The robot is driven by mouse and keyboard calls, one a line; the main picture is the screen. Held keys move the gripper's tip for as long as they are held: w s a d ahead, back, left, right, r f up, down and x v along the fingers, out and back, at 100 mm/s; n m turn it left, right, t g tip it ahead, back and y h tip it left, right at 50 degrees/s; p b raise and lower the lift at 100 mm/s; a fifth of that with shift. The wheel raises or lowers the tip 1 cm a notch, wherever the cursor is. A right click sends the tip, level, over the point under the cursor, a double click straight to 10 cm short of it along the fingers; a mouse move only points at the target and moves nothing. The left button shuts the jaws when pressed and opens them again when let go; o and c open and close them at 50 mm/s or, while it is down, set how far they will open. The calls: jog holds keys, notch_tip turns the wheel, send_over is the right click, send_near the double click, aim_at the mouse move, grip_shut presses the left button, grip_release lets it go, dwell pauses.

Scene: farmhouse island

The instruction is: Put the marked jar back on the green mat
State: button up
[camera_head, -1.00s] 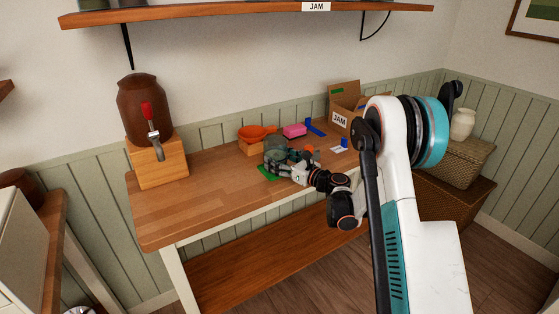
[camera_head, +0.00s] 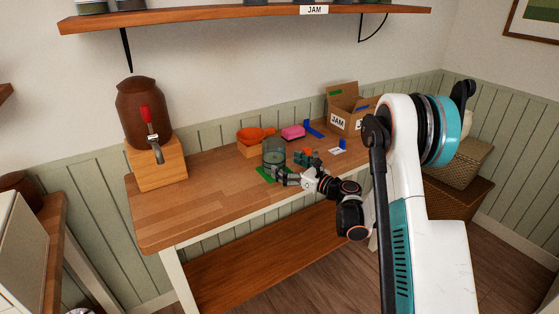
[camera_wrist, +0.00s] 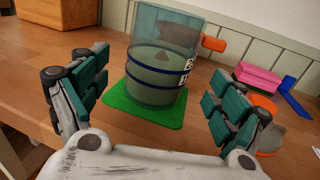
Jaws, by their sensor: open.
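The marked jar (camera_wrist: 157,65) is a clear, bluish-green glass cylinder with dark bands and a black-and-white label on its right side. It stands upright on the green mat (camera_wrist: 125,116), its base within the mat's edges. The jar (camera_head: 273,151) and the mat (camera_head: 264,174) also show in the head view, partly hidden by my gripper. My gripper (camera_wrist: 157,80) is open, its teal-padded fingers apart to the left and right. The jar is ahead between them, with visible gaps on both sides in the wrist view. Nothing is held.
Behind the jar are an orange funnel (camera_head: 255,134) on a wooden block, a pink block (camera_head: 293,132) and a blue bracket (camera_head: 313,128). A brown dispenser (camera_head: 144,112) stands left. The tabletop's left part (camera_head: 190,203) is clear.

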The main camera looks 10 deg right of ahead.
jog(key=p+v, duration=0.1)
jog(key=v, duration=0.6)
jog(key=shift+s, duration=0.25)
jog(key=shift+d, duration=0.15)
